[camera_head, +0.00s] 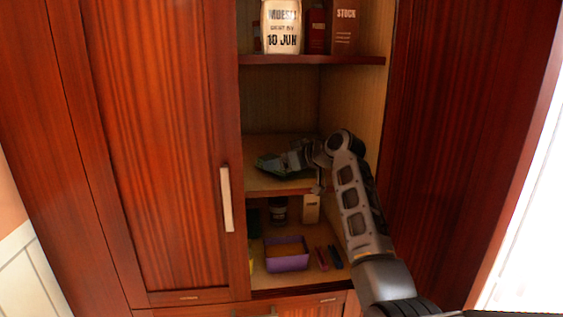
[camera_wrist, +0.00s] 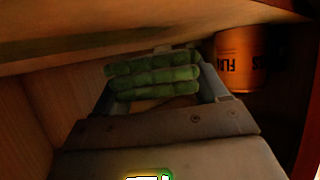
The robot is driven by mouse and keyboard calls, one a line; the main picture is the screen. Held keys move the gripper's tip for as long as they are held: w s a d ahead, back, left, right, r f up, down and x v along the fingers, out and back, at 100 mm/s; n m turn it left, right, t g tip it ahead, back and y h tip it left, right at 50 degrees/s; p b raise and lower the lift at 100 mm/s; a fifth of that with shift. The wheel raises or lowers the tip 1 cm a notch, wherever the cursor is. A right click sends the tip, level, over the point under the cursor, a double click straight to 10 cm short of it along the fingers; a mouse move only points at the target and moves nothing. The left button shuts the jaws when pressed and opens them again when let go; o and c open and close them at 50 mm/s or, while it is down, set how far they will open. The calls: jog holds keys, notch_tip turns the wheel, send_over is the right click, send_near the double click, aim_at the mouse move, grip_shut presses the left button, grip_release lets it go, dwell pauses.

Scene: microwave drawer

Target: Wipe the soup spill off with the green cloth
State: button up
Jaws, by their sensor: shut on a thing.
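My gripper (camera_head: 298,158) reaches into the middle shelf of an open cupboard. The green cloth (camera_head: 272,165) is at its tip, low over the shelf board; I cannot tell whether it touches the board. In the wrist view the cloth (camera_wrist: 150,76) shows as several bunched green folds across the front of my gripper, which is shut on it. I cannot make out the soup spill in either view; my gripper and the cloth cover part of the shelf.
An orange container (camera_wrist: 240,62) with dark lettering stands right of my gripper. A closed door (camera_head: 150,150) with a pale handle is at left. The shelf below holds a purple box (camera_head: 287,262) and small items. A white labelled container (camera_head: 282,28) stands on the upper shelf.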

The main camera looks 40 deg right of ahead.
jog(key=shift+f+b, duration=0.6)
jog(key=shift+f, duration=0.35)
